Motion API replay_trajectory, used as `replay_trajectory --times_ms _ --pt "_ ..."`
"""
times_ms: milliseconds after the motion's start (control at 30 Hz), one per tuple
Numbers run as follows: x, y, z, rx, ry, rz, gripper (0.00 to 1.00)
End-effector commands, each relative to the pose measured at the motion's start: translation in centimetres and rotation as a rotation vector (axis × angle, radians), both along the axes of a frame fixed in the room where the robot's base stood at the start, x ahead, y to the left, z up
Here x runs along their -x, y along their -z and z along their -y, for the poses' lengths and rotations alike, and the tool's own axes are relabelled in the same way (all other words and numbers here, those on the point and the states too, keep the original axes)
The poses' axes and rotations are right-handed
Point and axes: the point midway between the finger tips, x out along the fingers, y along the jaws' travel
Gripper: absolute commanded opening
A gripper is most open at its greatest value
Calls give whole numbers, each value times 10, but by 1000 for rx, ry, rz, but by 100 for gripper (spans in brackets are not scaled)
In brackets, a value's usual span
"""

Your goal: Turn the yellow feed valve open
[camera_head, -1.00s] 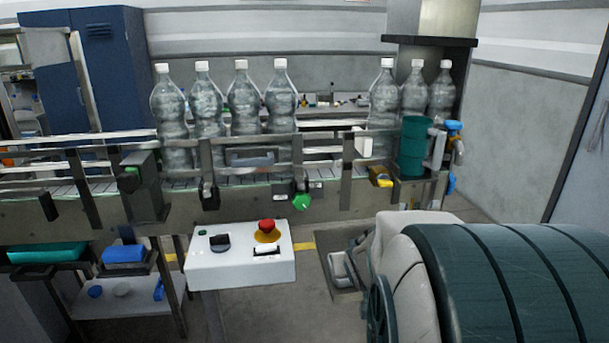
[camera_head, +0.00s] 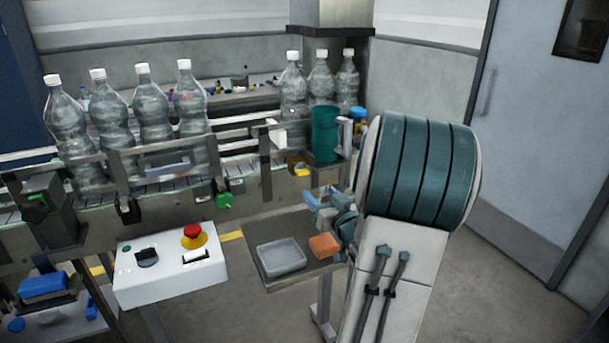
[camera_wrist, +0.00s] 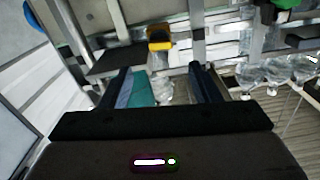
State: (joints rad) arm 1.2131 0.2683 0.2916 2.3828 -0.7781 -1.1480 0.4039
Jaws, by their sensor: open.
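The yellow feed valve (camera_head: 299,167) is a small yellow handle with a dark part, mounted on the front of the conveyor below the green cylinder. It also shows in the wrist view (camera_wrist: 160,38), beyond the fingertips and near the middle. My gripper (camera_head: 317,208) is in front of and below the valve in the head view, apart from it. In the wrist view its two dark fingers (camera_wrist: 163,80) are spread with nothing gripped. A teal surface shows behind the gap between them. My arm hides part of the conveyor's right end.
A green knob (camera_head: 224,200) hangs left of the valve. A green cylinder (camera_head: 325,134) stands above it. A white control box (camera_head: 170,268) has a red button. A side shelf below my gripper holds a grey tray (camera_head: 281,257) and an orange block (camera_head: 323,245). Several bottles stand behind the rail.

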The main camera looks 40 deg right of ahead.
Motion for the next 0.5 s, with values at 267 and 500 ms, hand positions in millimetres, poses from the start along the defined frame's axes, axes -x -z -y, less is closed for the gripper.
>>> replay_trajectory --times_ms 267,500 --pt "-58 -2 13 -2 -1 1 56" --pt "-93 -1 22 -1 1 -1 56"
